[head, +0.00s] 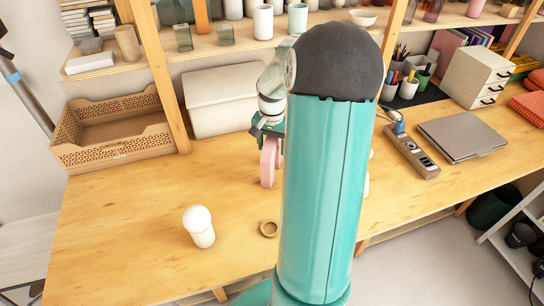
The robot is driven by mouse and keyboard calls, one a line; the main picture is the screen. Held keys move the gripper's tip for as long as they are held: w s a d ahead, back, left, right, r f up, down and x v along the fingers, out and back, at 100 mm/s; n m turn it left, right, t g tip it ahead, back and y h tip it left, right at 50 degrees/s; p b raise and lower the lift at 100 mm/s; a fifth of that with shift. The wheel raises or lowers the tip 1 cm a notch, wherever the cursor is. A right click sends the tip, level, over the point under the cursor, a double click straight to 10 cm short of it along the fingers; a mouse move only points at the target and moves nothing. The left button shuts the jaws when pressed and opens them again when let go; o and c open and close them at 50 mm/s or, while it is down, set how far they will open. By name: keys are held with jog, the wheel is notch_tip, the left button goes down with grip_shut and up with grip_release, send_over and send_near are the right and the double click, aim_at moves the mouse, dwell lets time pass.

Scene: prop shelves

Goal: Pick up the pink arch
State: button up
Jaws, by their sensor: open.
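The pink arch (269,162) stands upright on the wooden table, partly hidden behind my teal arm. My gripper (267,131) is at the top of the arch, with its jaws open. The fingers are small in the picture and partly hidden, so I cannot tell whether they touch the arch. The right side of the arch is covered by my arm.
A white round-topped object (200,227) and a wooden ring (269,228) are on the table in front. A power strip (412,150) and laptop (462,137) lie right. The table's left front is clear.

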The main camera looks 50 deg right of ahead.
notch_tip(320, 180, down, 2)
grip_shut()
dwell(0.3)
